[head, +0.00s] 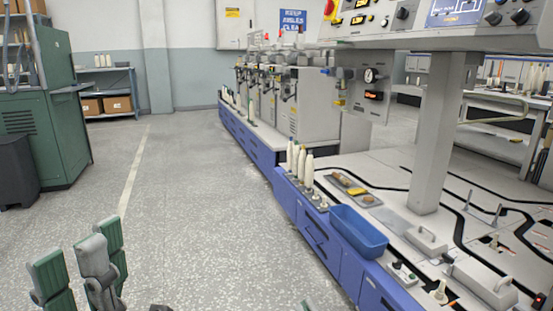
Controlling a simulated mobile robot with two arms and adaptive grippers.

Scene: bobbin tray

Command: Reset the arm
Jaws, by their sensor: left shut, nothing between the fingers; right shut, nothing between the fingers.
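My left gripper (93,258), grey with green pieces on either side, is at the lower left of the head view. It is shut and empty, pointing up above the speckled floor. Only a small greenish tip of my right gripper (308,304) shows at the bottom edge, in front of the blue-fronted machine; it is shut with nothing in it. The rest of both arms is out of frame or hidden.
A blue tray (358,232), several white bobbins (307,168) and a grey tray (350,188) with small items sit on the machine's bench (415,225). A grey column (435,130) rises from it. A green cabinet (45,115) stands left. The floor aisle (185,190) is clear.

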